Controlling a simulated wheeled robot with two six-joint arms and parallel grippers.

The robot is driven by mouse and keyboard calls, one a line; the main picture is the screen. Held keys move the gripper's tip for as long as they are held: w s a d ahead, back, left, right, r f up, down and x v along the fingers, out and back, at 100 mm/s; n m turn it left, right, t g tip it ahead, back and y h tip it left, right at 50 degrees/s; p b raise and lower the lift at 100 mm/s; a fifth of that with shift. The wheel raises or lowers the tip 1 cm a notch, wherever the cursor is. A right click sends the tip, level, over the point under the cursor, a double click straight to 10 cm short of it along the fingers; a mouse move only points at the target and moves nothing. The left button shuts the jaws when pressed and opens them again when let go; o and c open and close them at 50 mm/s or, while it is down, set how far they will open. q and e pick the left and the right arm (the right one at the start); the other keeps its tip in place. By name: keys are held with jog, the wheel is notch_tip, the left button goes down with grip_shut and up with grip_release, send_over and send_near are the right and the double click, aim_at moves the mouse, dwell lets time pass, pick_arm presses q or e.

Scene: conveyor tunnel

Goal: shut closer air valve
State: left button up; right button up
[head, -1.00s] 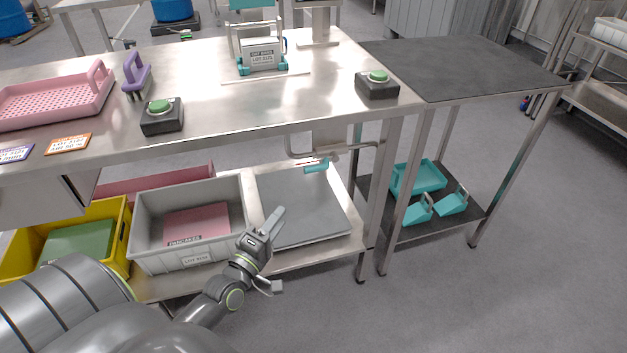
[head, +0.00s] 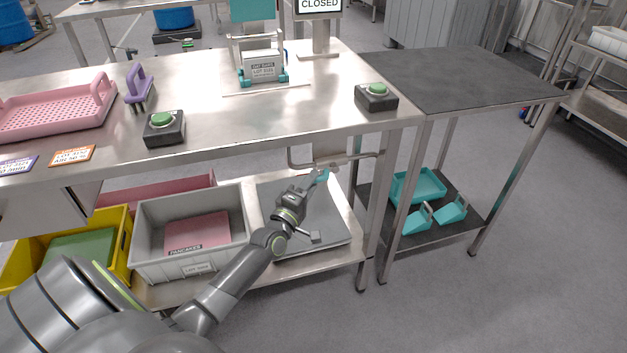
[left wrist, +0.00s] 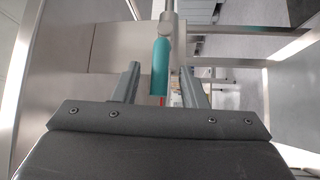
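The air valve's teal handle (head: 323,173) sits on the metal pipe (head: 348,158) under the table's front edge, at the right of the table. In the left wrist view the teal handle (left wrist: 160,62) points toward me, with its end between my fingers. A small red part shows just below it. My left gripper (head: 310,181) is open at the handle, one finger on each side, with visible gaps. The gripper partly hides the handle in the head view. My right gripper is not in view.
The steel tabletop (head: 210,90) holds green-button boxes, a pink tray (head: 50,108) and a press-like fixture (head: 262,65). A "CLOSED" sign (head: 319,5) stands behind. The shelf below holds a grey bin (head: 190,255) and a grey board (head: 335,235). A table leg (head: 380,215) stands right of the valve.

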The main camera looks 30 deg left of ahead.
pick_arm(q)
jog(key=shift+w+a+r, duration=0.1)
jog(key=shift+w, duration=0.8)
grip_shut()
